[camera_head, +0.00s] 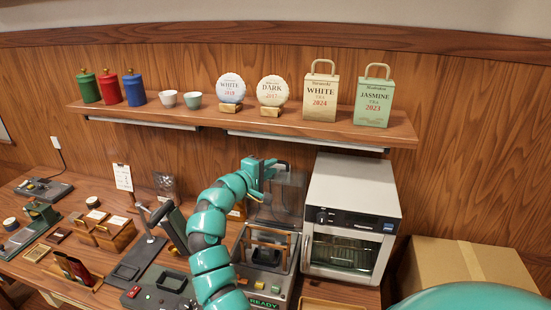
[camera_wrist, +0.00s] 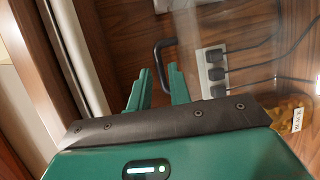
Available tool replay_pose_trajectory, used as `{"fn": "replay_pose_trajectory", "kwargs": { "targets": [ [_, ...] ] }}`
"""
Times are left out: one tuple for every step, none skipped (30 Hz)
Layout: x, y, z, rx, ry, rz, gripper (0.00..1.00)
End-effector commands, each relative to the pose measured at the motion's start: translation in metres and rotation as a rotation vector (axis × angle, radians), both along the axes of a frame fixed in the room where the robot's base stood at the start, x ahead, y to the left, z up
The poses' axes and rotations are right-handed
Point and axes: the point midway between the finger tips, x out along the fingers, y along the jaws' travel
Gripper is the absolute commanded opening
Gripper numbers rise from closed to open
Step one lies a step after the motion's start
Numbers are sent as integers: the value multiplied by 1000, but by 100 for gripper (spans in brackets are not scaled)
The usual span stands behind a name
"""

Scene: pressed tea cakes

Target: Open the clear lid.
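The clear lid (camera_head: 289,197) is a see-through grey panel. It appears raised, standing roughly upright at the back of the dark machine with the green READY display (camera_head: 264,303). My gripper (camera_head: 270,172) is at the lid's upper left part. In the wrist view my gripper's two green fingers (camera_wrist: 159,72) are apart with a gap between them. The lid's clear sheet is hard to make out there. My arm hides part of the machine's left side.
A white oven-like cabinet (camera_head: 350,215) stands close to the lid's right. A wooden shelf (camera_head: 200,115) with tins, cups and tea packages hangs above. A press with a lever (camera_head: 150,245) and small wooden boxes (camera_head: 115,236) are on the left. A cardboard box (camera_head: 465,265) is at right.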

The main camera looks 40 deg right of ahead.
Motion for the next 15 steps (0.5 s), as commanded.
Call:
{"fn": "replay_pose_trajectory", "kwargs": {
  "targets": [
    [2,-8,3,-3,2,-3,20],
    [3,-12,3,-2,1,-2,20],
    [5,-16,2,-3,0,-1,20],
    [6,-19,2,-4,1,-1,20],
    [7,-21,1,-3,1,0,20],
    [8,-23,0,-3,0,1,20],
    [9,-25,-1,-2,0,2,20],
    [9,-26,-2,-2,0,2,20],
    [10,-27,-2,-1,0,2,20],
    [10,-28,-3,-1,-1,2,20],
    [10,-28,-3,-1,-1,2,20],
    [10,-29,-3,-1,-1,2,20],
    [10,-29,-3,-1,-1,2,20],
    [10,-29,-4,-1,-1,2,20],
    [10,-29,-3,-1,-1,2,20]
  ]
}}
